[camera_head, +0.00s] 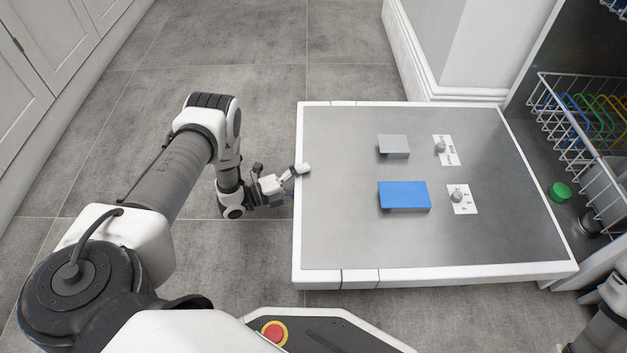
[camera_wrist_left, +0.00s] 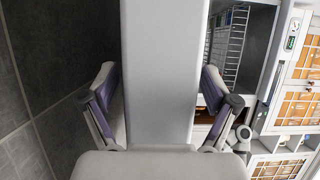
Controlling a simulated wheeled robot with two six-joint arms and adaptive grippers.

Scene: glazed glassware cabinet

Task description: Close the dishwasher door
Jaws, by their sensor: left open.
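The dishwasher door (camera_head: 330,225) is folded down flat, its inner metal face up, in the head view. My left gripper (camera_head: 291,180) is at the middle of its free left edge, with one finger showing over the rim. In the left wrist view the door's pale edge (camera_wrist_left: 160,40) runs between the two spread fingers of the open left gripper (camera_wrist_left: 159,82). Whether the fingers touch the door I cannot tell. The dishwasher interior (camera_head: 530,105) is open at the right. My right gripper is not in view; only part of that arm shows at the lower right.
A white wire rack (camera_head: 575,135) holding colored items is inside the dishwasher, with a green cap (camera_head: 559,192) below. A blue block (camera_head: 404,195) and a grey block (camera_head: 393,146) are on the door's face. White cabinets (camera_head: 45,60) line the left; grey floor (camera_head: 260,50) lies between.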

